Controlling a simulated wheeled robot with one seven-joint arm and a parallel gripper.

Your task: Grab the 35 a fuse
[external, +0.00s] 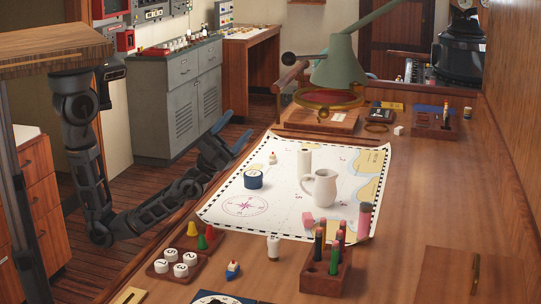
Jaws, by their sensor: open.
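My gripper (238,126) is open and empty, with its fingers pointing up and away beside the left edge of the table. A small white bottle-shaped piece (273,247), which looks like a fuse, stands upright on the wood just in front of the chart. A smaller white piece with a reddish mark (272,158) stands on the far part of the chart. I cannot read a rating on either, so I cannot tell which is the 35 A fuse. My gripper is apart from both.
The chart (226,211) holds a white jug (321,188), a cream cylinder (304,163) and a blue round tin (253,179). A pencil block (326,276), a tray of numbered pieces (159,270) and a green lamp (341,65) stand around it.

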